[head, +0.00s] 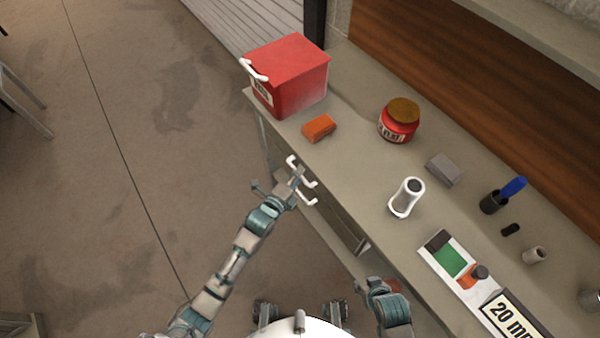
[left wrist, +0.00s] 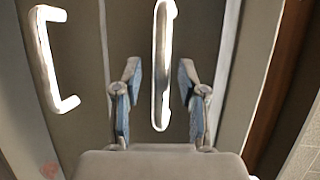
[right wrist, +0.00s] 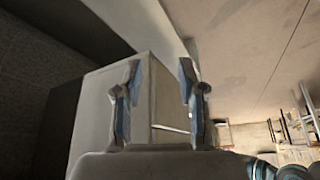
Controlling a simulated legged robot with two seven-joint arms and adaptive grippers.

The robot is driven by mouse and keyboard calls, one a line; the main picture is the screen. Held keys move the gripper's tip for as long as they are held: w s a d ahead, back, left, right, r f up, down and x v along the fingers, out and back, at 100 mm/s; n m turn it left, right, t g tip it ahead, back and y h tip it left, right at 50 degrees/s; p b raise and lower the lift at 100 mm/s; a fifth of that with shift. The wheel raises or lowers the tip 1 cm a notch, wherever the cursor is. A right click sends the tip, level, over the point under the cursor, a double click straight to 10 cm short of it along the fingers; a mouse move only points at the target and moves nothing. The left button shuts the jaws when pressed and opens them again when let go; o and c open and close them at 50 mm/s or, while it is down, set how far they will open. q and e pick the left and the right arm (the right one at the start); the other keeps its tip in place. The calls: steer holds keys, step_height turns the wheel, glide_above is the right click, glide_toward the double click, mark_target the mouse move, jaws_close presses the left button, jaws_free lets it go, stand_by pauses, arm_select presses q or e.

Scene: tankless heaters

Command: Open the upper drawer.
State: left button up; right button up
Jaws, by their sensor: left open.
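My left gripper (head: 296,183) is at the front of the workbench, beside white drawer handles. In the left wrist view its two fingers (left wrist: 158,85) are apart. A white bar handle (left wrist: 162,65) runs between and beyond them, with gaps on both sides. A second white handle (left wrist: 48,60) is further left on the same grey front. In the head view, one white handle (head: 307,198) shows just below the gripper; the drawer faces are mostly hidden. My right gripper (head: 372,287) is low by the bench front; its fingers (right wrist: 158,95) are apart and empty.

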arm_select(q)
steer(key=shift+w+f, duration=0.1)
steer(key=shift+w, duration=0.25)
steer(key=shift+w+a, duration=0.1)
steer(key=shift+a, duration=0.35)
steer(key=shift+d, duration=0.35)
jaws_close()
steer(key=shift+d, duration=0.15)
arm_select(e)
steer(key=shift+w+a+r+t, duration=0.15)
steer(key=shift+w+a+t, duration=0.15)
steer(key=shift+w+a, duration=0.15)
